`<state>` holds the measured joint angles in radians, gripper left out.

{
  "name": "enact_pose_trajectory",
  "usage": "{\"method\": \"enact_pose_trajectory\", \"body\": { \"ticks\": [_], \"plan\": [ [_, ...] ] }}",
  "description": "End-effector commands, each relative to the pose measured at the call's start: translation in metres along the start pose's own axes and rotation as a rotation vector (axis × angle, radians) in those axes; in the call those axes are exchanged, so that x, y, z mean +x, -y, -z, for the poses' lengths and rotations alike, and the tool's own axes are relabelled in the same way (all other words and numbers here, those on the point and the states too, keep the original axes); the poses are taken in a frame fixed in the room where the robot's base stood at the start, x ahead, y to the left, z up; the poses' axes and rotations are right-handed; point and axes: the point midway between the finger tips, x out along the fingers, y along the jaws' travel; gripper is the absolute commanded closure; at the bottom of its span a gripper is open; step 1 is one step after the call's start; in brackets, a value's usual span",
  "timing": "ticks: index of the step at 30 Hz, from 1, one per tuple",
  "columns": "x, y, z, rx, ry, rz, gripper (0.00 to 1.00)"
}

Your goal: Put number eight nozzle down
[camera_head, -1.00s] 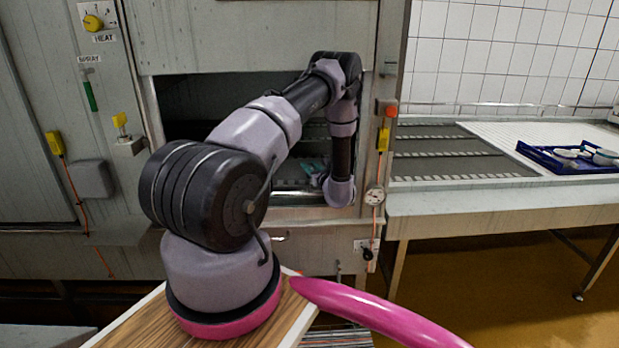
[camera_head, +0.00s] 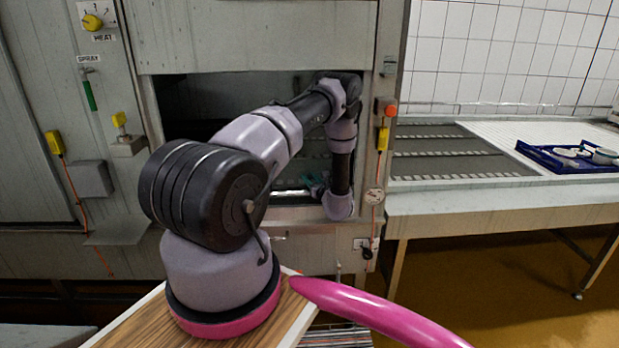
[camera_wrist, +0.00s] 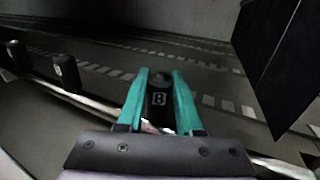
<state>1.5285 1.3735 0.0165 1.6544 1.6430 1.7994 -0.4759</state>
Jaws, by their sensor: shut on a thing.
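The number eight nozzle (camera_wrist: 160,99) is a dark cylinder with a pale figure on it, which looks like an 8. My gripper (camera_wrist: 161,75) has its two teal fingers shut on its sides in the wrist view. The nozzle stands about upright in the picture, close to a pale metal pipe (camera_wrist: 98,104). I cannot tell whether it touches the pipe or anything below.
Two other dark nozzles, one nearer (camera_wrist: 66,73) and one at the left edge (camera_wrist: 16,56), stand along the pipe. A dark slatted conveyor (camera_wrist: 100,70) runs behind. A dark panel (camera_wrist: 272,60) rises at right. The opening's right post (camera_head: 385,70) stands close to my forearm.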

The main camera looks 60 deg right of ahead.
Motion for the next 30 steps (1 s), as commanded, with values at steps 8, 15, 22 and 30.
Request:
{"method": "enact_pose_trajectory", "body": {
  "ticks": [8, 15, 22, 30],
  "plan": [
    [0.000, 0.000, -0.001, 0.000, 0.000, 0.000, 0.35],
    [0.000, 0.001, -0.004, -0.001, 0.001, 0.000, 0.35],
    [-0.028, 0.001, -0.012, 0.002, -0.002, 0.004, 0.35],
    [-0.088, 0.001, -0.012, 0.002, -0.001, 0.004, 0.35]
  ]
}}
